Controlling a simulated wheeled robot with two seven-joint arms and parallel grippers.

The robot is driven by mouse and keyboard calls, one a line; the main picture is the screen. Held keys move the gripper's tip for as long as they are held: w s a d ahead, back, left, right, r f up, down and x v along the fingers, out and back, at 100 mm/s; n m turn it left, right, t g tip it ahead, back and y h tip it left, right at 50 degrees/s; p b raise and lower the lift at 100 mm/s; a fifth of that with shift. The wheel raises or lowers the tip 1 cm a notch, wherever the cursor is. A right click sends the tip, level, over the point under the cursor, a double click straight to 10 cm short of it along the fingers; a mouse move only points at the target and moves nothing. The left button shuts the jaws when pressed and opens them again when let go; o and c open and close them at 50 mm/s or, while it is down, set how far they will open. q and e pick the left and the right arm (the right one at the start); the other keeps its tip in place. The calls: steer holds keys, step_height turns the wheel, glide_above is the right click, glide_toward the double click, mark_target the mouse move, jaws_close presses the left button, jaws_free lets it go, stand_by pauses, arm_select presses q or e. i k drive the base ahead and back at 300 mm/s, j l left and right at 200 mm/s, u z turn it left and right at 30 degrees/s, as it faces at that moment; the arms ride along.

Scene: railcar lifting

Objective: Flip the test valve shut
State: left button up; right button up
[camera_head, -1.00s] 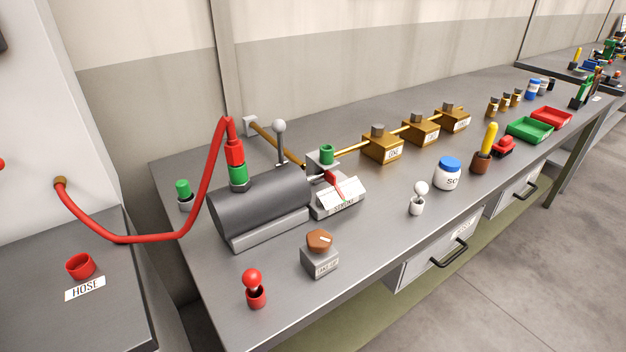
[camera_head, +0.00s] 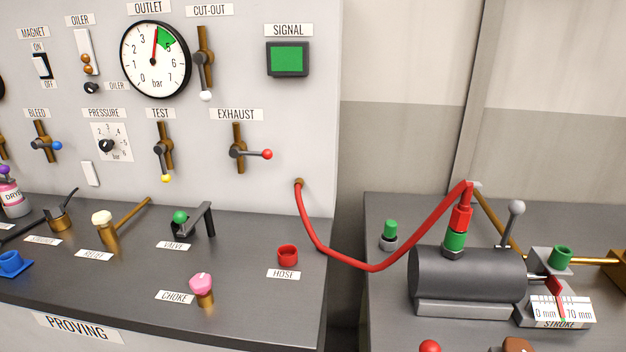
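The test valve (camera_head: 163,152) is on the upright panel under the label TEST. It has a vertical brass body and a dark lever with a yellow knob (camera_head: 166,178) that hangs almost straight down, in line with the body. Neither of my grippers shows in the head view, so nothing is near the valve.
The exhaust valve (camera_head: 239,148) with a red knob points right. The cut-out valve (camera_head: 204,62) lever hangs down. The outlet gauge (camera_head: 155,59) needle stands near the green band. A red hose (camera_head: 340,258) runs from the panel to the dark cylinder (camera_head: 466,275).

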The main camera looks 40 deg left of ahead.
mark_target(159, 150)
steer(key=u, duration=0.4)
steer(key=k+u, duration=0.1)
steer(key=u, duration=0.75)
steer(key=j+u, duration=0.1)
steer(key=u, duration=0.7)
steer(key=k+j, duration=0.05)
